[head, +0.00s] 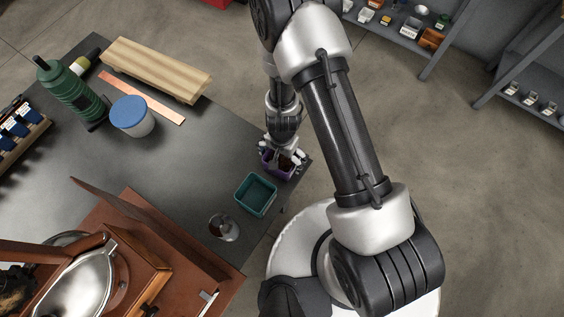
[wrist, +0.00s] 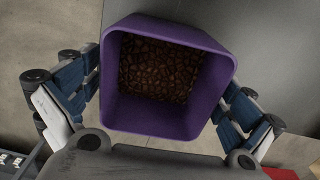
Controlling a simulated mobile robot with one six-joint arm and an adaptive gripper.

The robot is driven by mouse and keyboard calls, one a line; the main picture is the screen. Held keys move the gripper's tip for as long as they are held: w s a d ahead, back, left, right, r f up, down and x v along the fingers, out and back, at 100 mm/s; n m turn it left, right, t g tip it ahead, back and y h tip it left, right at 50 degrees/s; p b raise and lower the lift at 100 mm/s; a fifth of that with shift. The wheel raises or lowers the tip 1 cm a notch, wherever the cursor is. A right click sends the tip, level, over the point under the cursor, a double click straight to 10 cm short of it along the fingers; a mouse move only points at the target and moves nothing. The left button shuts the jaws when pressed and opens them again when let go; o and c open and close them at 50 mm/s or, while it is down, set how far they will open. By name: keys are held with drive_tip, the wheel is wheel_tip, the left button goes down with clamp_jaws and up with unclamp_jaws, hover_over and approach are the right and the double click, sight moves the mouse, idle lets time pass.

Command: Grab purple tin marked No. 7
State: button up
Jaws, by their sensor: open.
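The purple tin (wrist: 146,119) stands open-topped between the two fingers of my gripper (wrist: 165,95) in the wrist view. Dark brown beans fill its bottom. The fingers are spread on either side of it, with the pads close to its walls; I cannot tell whether they touch. In the head view the purple tin (head: 270,164) stands at the right corner of the dark table, partly hidden under my gripper (head: 283,160). No number mark shows in either view.
A teal tin (head: 256,195) stands just beside the purple one, and a glass or metal cup (head: 224,227) is nearer. A brown roaster (head: 135,250) fills the lower left. A blue-lidded tub (head: 132,116), green flask (head: 70,90) and wooden block (head: 155,70) are further back.

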drive_tip(key=shift+r, duration=0.1)
drive_tip(key=shift+c, duration=0.4)
drive_tip(key=c, duration=1)
drive_tip(key=shift+r, duration=0.1)
